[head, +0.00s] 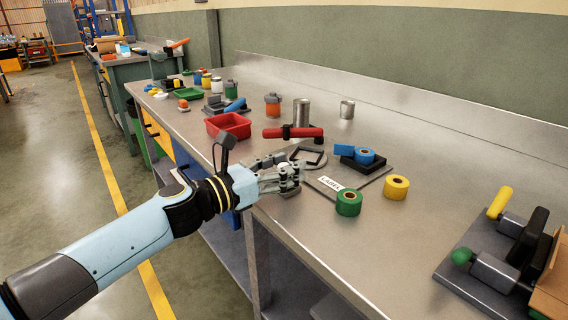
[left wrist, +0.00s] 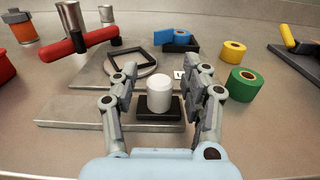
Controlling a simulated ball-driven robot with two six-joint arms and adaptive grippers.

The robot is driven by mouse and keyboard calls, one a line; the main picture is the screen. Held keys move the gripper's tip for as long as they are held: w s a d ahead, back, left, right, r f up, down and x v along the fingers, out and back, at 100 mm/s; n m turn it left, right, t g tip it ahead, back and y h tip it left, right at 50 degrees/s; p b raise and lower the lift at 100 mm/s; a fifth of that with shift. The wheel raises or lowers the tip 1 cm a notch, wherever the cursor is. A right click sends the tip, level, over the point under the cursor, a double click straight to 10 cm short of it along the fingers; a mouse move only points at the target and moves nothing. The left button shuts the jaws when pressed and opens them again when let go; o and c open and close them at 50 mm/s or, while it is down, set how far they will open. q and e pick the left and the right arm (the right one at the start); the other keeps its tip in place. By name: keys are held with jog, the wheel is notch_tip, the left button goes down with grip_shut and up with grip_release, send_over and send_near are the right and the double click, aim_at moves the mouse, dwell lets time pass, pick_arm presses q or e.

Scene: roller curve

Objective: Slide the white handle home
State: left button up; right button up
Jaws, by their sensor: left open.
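The white handle (left wrist: 159,93) is a short upright white cylinder on a black block (left wrist: 174,115) over a grey metal plate (left wrist: 75,124), in the left wrist view. My left gripper (left wrist: 160,84) is open, with one finger on each side of the handle and a gap visible on both sides. In the head view my left gripper (head: 297,176) reaches in low over the bench's front edge and mostly hides the handle. A dark square frame (left wrist: 122,60) on a round disc lies behind it. My right gripper is not in view.
A blue roll on a black dispenser (head: 362,157), a green roll (head: 348,203) and a yellow roll (head: 396,187) lie to the right. A red bin (head: 228,125) is at the left.

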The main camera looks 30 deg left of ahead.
aim_at(255, 161)
pick_arm(q)
grip_shut()
dwell(0.4)
jog(key=shift+w+a, duration=0.15)
jog(key=w+a+b, duration=0.1)
jog(key=a, duration=0.2)
jog(key=w+a+b, duration=0.1)
jog(key=a+b, duration=0.1)
jog(key=a, duration=0.1)
jog(key=w+a+b, duration=0.1)
jog(key=a+b, duration=0.1)
jog(key=a, duration=0.1)
jog(key=shift+w+a+f, duration=0.1)
jog(key=shift+w+f, duration=0.15)
jog(key=shift+f, duration=0.15)
jog(key=shift+w+a+r+b, duration=0.15)
jog(key=shift+w+a+b, duration=0.15)
jog(key=shift+a, duration=0.25)
jog(key=shift+r, duration=0.1)
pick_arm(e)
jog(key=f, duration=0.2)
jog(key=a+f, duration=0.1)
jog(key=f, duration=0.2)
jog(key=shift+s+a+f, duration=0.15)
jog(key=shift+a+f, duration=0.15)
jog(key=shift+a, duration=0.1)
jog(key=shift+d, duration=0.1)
